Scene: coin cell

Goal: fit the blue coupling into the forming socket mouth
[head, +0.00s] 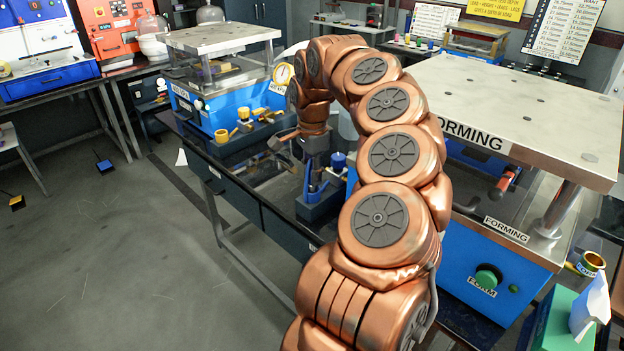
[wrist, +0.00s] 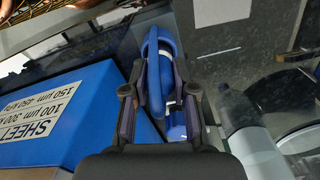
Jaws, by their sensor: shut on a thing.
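In the wrist view, my gripper (wrist: 159,108) is shut on a blue part with a looped top and a white band, which I take as the blue coupling (wrist: 153,65). In the head view, my gripper (head: 316,160) points down over the dark bench, and blue parts of the coupling (head: 314,192) show just below it. They are at a dark block (head: 322,208); I cannot tell whether they touch it. The forming station (head: 500,262) stands to the right, with a large metal top plate. I cannot make out its socket mouth; my arm covers part of that side.
Another blue cylindrical piece (head: 338,160) stands close right of my gripper. A blue box labelled SHEET (wrist: 60,120) lies left of the fingers. A blue station with yellow fittings (head: 245,115) stands behind left. Open floor (head: 110,250) lies left of the bench.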

